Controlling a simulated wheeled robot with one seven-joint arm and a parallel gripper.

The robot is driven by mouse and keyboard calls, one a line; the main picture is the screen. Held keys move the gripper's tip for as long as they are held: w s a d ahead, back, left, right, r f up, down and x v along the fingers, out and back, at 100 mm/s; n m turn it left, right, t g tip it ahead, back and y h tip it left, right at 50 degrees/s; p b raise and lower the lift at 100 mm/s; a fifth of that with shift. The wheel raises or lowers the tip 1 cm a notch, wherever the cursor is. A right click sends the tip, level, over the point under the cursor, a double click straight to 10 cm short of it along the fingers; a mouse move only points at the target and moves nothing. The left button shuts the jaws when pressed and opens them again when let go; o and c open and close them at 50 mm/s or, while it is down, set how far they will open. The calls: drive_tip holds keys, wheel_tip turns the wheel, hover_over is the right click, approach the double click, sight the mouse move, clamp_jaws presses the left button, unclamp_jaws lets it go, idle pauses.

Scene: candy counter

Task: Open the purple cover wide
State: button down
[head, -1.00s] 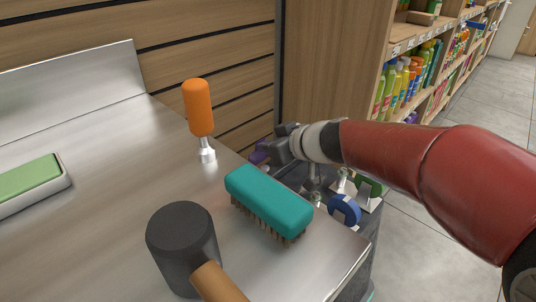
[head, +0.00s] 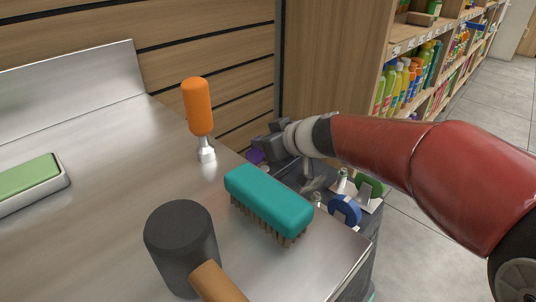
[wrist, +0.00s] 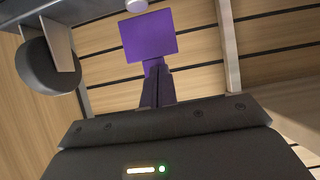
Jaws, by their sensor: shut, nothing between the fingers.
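The purple cover (wrist: 148,37) shows in the wrist view as a flat square panel beyond my fingertips, with a narrow purple part below it. In the head view only a small purple patch (head: 255,156) shows beside my gripper (head: 266,148), past the counter's right edge. The gripper and counter hide the rest. In the wrist view my gripper's fingers (wrist: 158,86) are together and empty, pointing toward the purple part. I cannot tell whether they touch it.
A blue round piece (head: 345,209) and a green one (head: 369,187) sit beside the counter, below my arm. Shelves stand behind.

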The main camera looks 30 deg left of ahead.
drive_tip(key=shift+w+a+f, duration=0.1)
drive_tip(key=shift+a, duration=0.2)
drive_tip(key=b+v, duration=0.2)
drive_tip(key=v, duration=0.5)
drive_tip(key=shift+d+f+b, duration=0.2)
drive_tip(key=shift+f+b, duration=0.1)
drive_tip(key=shift+b, duration=0.1)
idle(0.6)
